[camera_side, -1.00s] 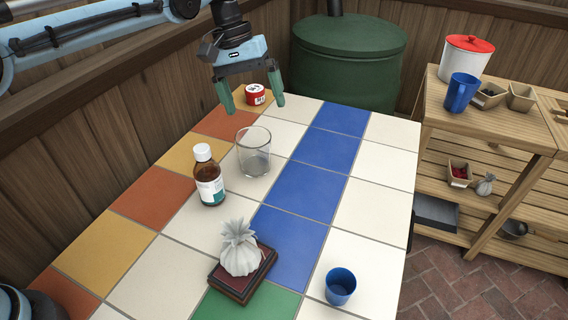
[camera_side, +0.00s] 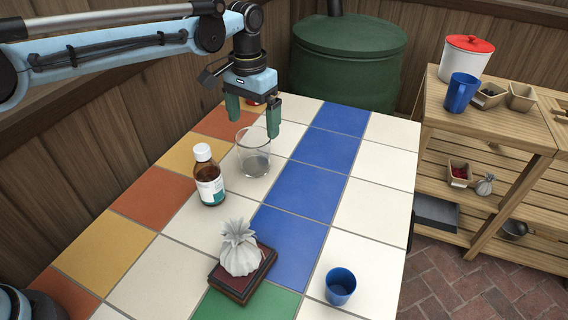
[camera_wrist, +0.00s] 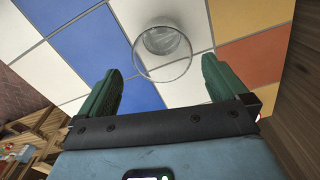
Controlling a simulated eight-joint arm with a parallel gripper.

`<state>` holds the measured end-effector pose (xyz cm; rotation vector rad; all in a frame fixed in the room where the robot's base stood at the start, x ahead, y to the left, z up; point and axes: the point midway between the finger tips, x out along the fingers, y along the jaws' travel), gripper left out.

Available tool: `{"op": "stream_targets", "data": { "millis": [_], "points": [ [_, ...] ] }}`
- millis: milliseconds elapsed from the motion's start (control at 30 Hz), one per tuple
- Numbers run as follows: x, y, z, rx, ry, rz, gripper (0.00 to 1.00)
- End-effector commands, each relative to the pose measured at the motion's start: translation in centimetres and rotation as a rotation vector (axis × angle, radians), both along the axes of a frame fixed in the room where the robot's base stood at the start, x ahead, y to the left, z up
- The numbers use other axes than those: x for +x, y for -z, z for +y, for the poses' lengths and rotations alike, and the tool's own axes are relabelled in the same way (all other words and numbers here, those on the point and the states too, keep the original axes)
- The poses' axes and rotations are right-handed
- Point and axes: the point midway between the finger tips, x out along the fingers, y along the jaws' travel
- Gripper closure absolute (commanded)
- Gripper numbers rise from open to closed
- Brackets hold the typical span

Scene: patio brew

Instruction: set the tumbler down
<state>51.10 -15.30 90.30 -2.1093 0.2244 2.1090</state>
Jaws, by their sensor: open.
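The tumbler (camera_side: 254,158) is a clear glass standing upright on the tiled table, just right of the brown bottle. In the wrist view the tumbler (camera_wrist: 162,50) lies ahead of the fingers, roughly centred between them. My gripper (camera_side: 254,120) is open and empty, with its green fingers spread above and slightly behind the glass. In the wrist view the gripper (camera_wrist: 160,88) shows both fingers wide apart with nothing between them. I cannot tell the exact height of the fingertips over the rim.
A brown bottle (camera_side: 208,178) with a white cap stands close left of the glass. A grey pouch on a dark red block (camera_side: 243,273) and a blue cup (camera_side: 340,286) stand nearer. The blue tiles to the right are clear.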

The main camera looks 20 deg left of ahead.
Motion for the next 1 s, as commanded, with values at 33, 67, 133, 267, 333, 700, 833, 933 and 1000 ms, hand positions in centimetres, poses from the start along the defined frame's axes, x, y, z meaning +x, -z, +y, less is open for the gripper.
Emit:
{"op": "stream_targets", "data": {
  "millis": [33, 67, 133, 267, 333, 700, 833, 933, 1000],
  "points": [
    [0.0, 0.9, 0.0, 0.000, 0.000, 0.000, 0.00],
    [0.0, 1.5, 0.0, 0.000, -0.001, 0.000, 0.00],
    [0.0, 2.6, 0.0, 0.000, -0.001, 0.000, 0.00],
    [0.0, 4.3, 0.0, 0.000, -0.001, 0.000, 0.00],
    [0.0, 4.8, 0.0, 0.000, -0.001, 0.000, 0.00],
    [0.0, 8.7, 0.3, -0.001, -0.001, 0.000, 0.00],
    [0.0, 9.9, 0.3, -0.002, 0.000, -0.001, 0.00],
    [-0.1, 10.2, 0.3, -0.002, 0.000, -0.002, 0.00],
    [-0.1, 10.2, 0.3, -0.002, 0.000, -0.002, 0.00]
  ]
}}
